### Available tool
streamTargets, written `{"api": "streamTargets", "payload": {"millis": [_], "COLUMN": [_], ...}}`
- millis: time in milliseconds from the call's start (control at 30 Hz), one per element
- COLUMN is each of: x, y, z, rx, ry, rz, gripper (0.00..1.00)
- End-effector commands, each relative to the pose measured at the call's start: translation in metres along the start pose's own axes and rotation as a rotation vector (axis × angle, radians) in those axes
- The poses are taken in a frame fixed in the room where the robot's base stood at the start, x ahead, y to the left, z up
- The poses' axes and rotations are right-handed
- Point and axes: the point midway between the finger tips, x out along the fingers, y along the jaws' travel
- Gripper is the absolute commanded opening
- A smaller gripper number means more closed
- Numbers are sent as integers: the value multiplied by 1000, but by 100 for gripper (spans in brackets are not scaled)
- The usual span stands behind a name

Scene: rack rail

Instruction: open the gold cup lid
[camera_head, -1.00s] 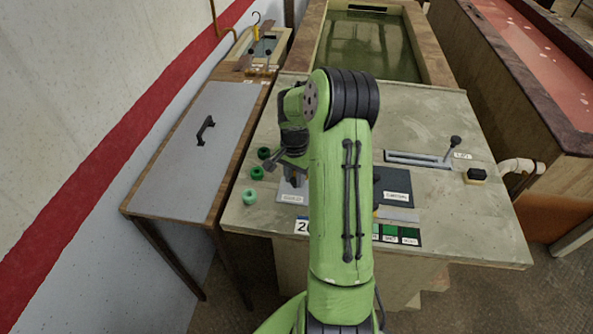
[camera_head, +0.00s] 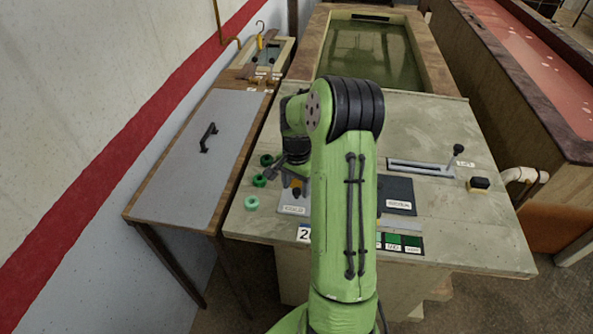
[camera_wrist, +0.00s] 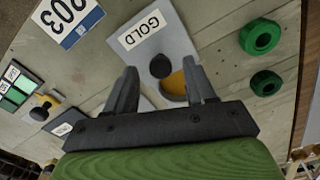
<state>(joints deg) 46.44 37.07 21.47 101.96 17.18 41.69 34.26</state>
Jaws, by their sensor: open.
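The gold station is a grey plate (camera_wrist: 181,38) with a white GOLD label (camera_wrist: 142,29). A round dark knob (camera_wrist: 162,66) and a gold-orange round part (camera_wrist: 176,83) sit side by side on it; the gold part is partly hidden by my gripper. I cannot tell whether the lid is open or closed. My gripper (camera_wrist: 160,68) is open, with its two fingers on either side of the knob and no clear contact. In the head view the knob (camera_head: 296,192) shows just left of my green arm, with the GOLD label (camera_head: 294,210) below it.
Green rings (camera_head: 251,203) lie left of the plate. A dark panel (camera_head: 398,193) and green swatches (camera_head: 403,241) are to the right. A lever in a slot (camera_head: 420,168) stands farther right. A grey-topped side table (camera_head: 190,155) with a black handle adjoins the left.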

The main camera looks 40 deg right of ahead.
Motion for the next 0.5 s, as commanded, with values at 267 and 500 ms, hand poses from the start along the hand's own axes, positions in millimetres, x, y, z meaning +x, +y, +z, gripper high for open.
{"api": "streamTargets", "payload": {"millis": [267, 500], "x": [-80, -134], "y": [-1, -1], "z": [-1, -1], "rx": [-1, 0], "ry": [7, 4], "rz": [-5, -3], "gripper": [55, 55]}}
